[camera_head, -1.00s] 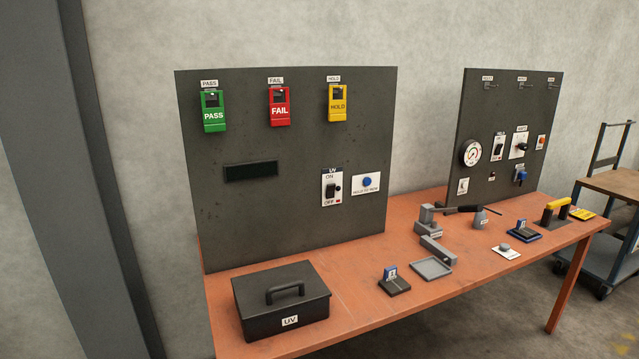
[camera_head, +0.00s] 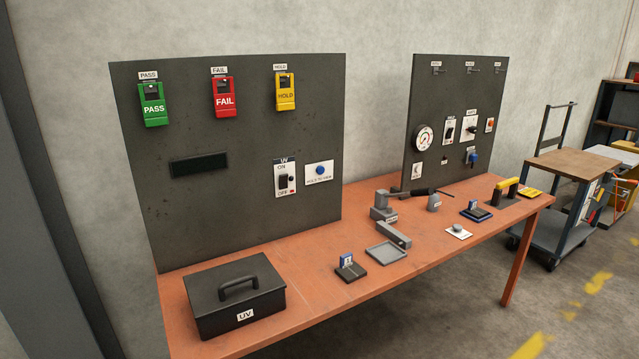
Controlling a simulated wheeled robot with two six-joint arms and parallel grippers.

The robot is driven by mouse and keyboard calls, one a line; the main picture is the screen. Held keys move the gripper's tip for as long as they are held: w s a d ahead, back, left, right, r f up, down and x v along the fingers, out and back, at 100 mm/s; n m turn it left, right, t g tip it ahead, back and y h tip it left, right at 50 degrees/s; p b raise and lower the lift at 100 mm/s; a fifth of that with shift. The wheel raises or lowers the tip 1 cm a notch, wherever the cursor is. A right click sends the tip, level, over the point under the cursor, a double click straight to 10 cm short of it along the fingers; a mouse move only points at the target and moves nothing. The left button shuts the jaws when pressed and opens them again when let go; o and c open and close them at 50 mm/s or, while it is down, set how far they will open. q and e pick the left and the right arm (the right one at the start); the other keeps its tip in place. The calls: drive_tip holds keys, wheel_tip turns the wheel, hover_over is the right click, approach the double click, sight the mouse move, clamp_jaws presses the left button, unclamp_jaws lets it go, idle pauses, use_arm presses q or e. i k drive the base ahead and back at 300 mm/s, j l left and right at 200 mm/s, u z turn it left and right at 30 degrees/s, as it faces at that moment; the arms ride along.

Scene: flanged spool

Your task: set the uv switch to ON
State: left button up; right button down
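The UV switch (camera_head: 284,178) is a black toggle on a white plate, low on the right side of the large dark panel (camera_head: 230,225). Its plate reads ON above the toggle and OFF below it. A small red mark shows beside OFF. I cannot tell clearly which way the toggle is tilted. Neither of my grippers is in view.
A plate with a blue button (camera_head: 320,170) sits just right of the switch. A black UV box (camera_head: 235,295) stands on the orange table (camera_head: 330,310) below the panel. A second panel (camera_head: 450,110) and several small fixtures are farther right. A cart (camera_head: 560,205) stands beyond the table.

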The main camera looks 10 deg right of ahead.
sight(282, 181)
drive_tip(key=i+l+z, duration=0.1)
drive_tip(key=i+l, duration=0.45)
drive_tip(key=l, duration=0.2)
drive_tip(key=i+l+z, duration=0.1)
drive_tip(key=i+l, duration=0.45)
drive_tip(key=l, duration=0.15)
